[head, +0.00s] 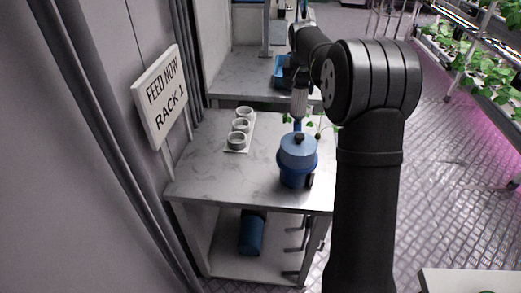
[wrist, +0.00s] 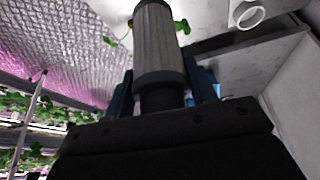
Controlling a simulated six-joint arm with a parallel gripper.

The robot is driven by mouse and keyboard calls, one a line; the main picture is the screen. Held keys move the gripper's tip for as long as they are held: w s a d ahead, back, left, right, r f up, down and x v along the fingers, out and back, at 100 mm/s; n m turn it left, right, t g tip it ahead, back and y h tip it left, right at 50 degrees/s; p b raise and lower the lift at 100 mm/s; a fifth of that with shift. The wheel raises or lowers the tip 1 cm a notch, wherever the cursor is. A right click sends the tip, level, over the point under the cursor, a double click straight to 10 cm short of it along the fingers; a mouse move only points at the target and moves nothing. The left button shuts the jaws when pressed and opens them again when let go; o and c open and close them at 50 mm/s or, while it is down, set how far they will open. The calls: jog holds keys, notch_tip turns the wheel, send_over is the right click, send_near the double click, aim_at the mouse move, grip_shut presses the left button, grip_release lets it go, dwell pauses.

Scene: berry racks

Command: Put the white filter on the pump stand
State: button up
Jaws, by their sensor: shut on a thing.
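The white filter (head: 299,103), a pale ribbed cylinder with dark ends, hangs upright below my gripper (head: 301,80) above the rear part of the worktop. In the wrist view the filter (wrist: 158,45) reaches away from between the blue fingers of my gripper (wrist: 163,92), which are shut on its dark end. A blue pot-like unit with a lighter lid and black knob (head: 297,160) stands on the worktop below and nearer; it may be the pump. A blue piece shows just under the filter. I cannot tell whether they touch or where the stand's seat is.
A white holder with three round cups (head: 239,131) sits left on the grey worktop (head: 205,165). Thin green sprigs (head: 318,131) lie near the filter's lower end. A "FEED NOW RACK 1" sign (head: 163,95) stands at left. A blue cylinder (head: 252,232) is on the lower shelf.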

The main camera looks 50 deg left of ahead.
jog(key=s+a+n, duration=0.2)
jog(key=s+a, duration=0.4)
jog(key=s, duration=0.1)
notch_tip(320, 180, down, 18)
jog(key=shift+a+y, duration=0.15)
jog(key=shift+y, duration=0.15)
jog(key=shift+f, duration=0.1)
jog(key=o, duration=1)
jog(key=v, duration=1.2)
